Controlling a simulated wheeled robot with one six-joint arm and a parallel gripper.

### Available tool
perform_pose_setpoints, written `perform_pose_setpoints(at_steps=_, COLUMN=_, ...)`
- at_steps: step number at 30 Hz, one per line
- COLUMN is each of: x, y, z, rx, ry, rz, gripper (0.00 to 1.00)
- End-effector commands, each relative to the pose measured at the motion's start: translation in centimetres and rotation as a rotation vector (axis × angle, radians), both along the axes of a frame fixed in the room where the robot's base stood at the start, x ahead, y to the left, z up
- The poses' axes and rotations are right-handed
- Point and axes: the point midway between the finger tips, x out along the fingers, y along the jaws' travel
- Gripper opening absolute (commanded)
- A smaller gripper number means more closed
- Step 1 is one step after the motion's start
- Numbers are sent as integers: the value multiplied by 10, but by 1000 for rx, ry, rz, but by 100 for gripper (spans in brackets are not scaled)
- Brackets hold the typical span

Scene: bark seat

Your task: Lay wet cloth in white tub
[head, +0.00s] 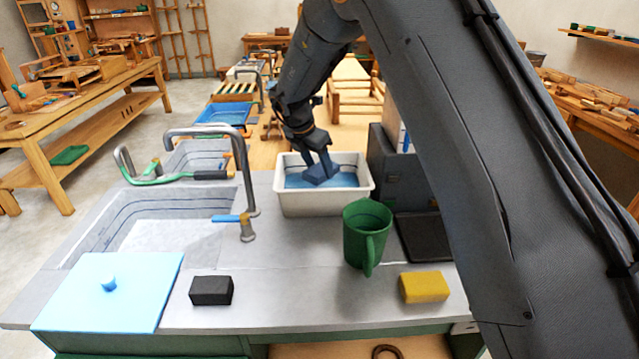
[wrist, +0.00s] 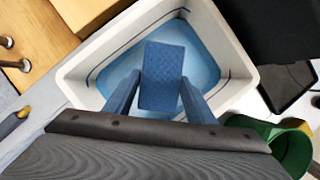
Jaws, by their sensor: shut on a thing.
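The white tub (head: 325,206) stands on the counter behind the green mug, with blue water in its bottom. The wet cloth (wrist: 163,77) is a folded blue piece, and it also shows in the head view (head: 320,172). My gripper (wrist: 160,95) is shut on the cloth, with one blue finger on each side of it. In the head view, my gripper (head: 318,160) points down into the mouth of the tub. The cloth is over the water, inside the tub's rim. I cannot tell whether it touches the water.
A green mug (head: 366,236) stands close in front of the tub. A dark box (head: 398,175) is right of it. A black block (head: 211,290), a yellow sponge (head: 423,287) and a light blue lid (head: 110,300) lie in front. The sink (head: 165,230) and tap (head: 247,175) are left.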

Motion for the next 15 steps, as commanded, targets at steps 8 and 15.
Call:
perform_pose_setpoints(at_steps=8, x=1, y=-4, z=-27, rx=0, ry=0, rz=-6, gripper=21)
perform_pose_setpoints(at_steps=15, x=-1, y=-3, z=-57, rx=-1, ry=2, rz=-3, gripper=21)
